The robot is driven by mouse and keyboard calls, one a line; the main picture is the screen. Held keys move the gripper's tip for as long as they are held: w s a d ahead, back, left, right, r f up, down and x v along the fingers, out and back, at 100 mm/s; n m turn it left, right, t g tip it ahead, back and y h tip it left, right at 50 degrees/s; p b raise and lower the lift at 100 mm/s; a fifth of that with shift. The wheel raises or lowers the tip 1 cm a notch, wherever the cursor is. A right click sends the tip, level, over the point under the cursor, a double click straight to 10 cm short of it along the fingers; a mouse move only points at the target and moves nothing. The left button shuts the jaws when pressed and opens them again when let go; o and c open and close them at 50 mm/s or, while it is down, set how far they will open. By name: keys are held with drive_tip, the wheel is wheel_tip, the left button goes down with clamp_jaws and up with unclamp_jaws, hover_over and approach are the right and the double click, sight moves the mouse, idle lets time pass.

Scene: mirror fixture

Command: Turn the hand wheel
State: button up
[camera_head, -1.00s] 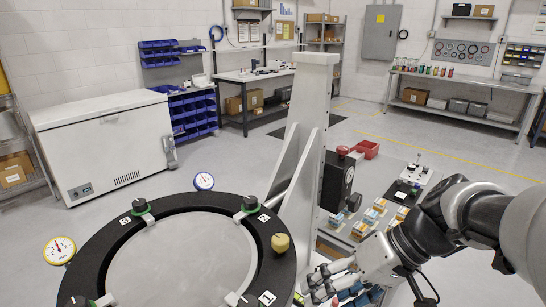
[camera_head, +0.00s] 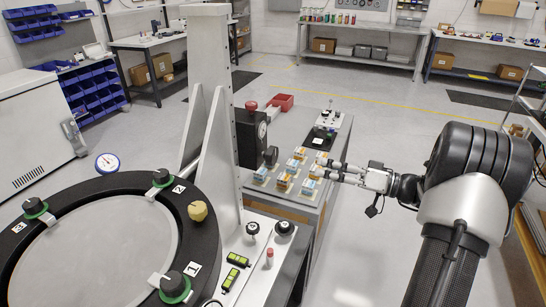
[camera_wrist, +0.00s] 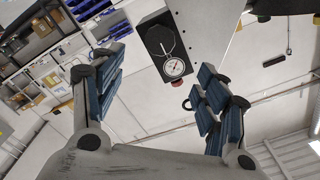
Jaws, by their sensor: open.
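A dark round knob or wheel (camera_head: 270,155) sticks out at the right of a black box (camera_head: 250,135) on the pale upright column (camera_head: 210,100). It may be the hand wheel, but I cannot tell surely. In the wrist view, the black box (camera_wrist: 152,36) carries a round white dial (camera_wrist: 174,68). It shows between my finger pads, some distance ahead. My gripper (camera_head: 322,169) is open and empty, pointing left, to the right of the column. It also shows in the wrist view (camera_wrist: 160,70). No contact with the box shows.
Small coloured boxes (camera_head: 289,177) stand on a grey cabinet (camera_head: 300,210) below and left of my gripper. Open floor (camera_head: 390,130) lies behind my arm.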

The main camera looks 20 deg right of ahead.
sight(275, 157)
drive_tip(key=b+x, duration=0.2)
drive_tip(key=x, duration=1.3)
drive_tip(key=shift+w+a+f+b, duration=0.1)
drive_tip(key=shift+w+a+b, duration=0.1)
drive_tip(key=shift+b, duration=0.1)
drive_tip(key=c, duration=1.1)
